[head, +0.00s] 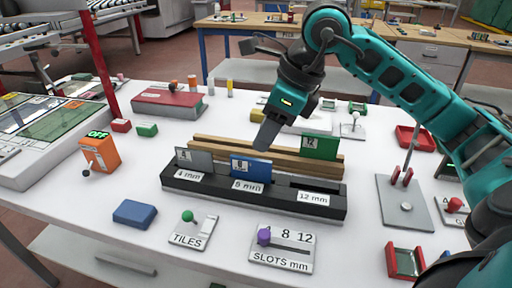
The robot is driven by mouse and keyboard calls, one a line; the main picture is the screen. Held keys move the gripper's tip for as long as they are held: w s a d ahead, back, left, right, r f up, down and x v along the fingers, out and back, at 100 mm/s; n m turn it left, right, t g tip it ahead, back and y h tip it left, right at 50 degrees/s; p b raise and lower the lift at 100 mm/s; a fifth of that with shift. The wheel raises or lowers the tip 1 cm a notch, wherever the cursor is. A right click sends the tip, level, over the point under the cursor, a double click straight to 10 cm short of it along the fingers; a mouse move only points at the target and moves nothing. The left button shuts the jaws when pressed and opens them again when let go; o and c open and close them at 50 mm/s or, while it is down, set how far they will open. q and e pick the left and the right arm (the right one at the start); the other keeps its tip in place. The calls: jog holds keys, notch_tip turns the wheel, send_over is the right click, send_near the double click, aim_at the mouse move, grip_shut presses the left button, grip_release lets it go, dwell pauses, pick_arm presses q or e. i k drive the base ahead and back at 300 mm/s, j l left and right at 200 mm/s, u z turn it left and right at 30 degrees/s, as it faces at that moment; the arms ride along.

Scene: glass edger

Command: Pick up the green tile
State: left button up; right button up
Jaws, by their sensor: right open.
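The green tile (320,147), with a small white label, stands upright toward the right end of the wooden rack (225,146), behind the black slot block (215,196). My right gripper (268,136) points down to the left of the green tile, above the rack and the blue tile (251,169). It is open, and nothing shows between its fingers. It is apart from the green tile in the picture. The blue tile stands at the 8 mm slot and a grey tile (195,160) at the 4 mm slot. The 12 mm slot is empty. My left gripper is not in view.
A TILES lever plate (194,230) and a SLOTS plate (282,250) with a purple knob lie in front. A blue block (135,213) is at the front left. A grey stand (405,203) is at the right. An orange OFF switch box (100,153) stands at the left.

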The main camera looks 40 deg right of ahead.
aim_at(322, 147)
jog(key=k, duration=1)
